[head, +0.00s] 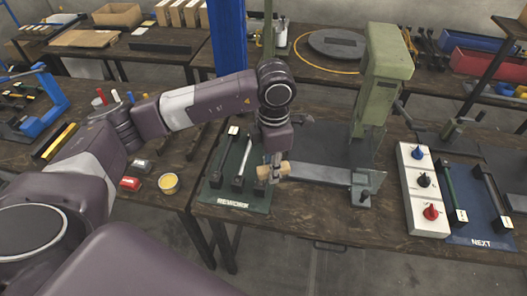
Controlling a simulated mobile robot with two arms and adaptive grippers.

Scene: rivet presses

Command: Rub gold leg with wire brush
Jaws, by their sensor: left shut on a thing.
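My left gripper (275,158) points down over the right edge of the dark green REWORK mat (233,202), beside the press bed. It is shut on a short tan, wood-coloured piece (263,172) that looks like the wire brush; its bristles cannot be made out. Dark legs with pale tags lie on the mat, one at its left (221,165) and one nearer the gripper (242,165). I cannot make out a gold leg; the gripper and brush may hide part of the mat. My right gripper is not in view.
A green rivet press (381,75) stands behind the grey bed (325,177). A white box with blue, black and red knobs (422,190) stands right of it, then a blue NEXT mat (477,232) with legs. A yellow tin (169,184) sits on the left bench.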

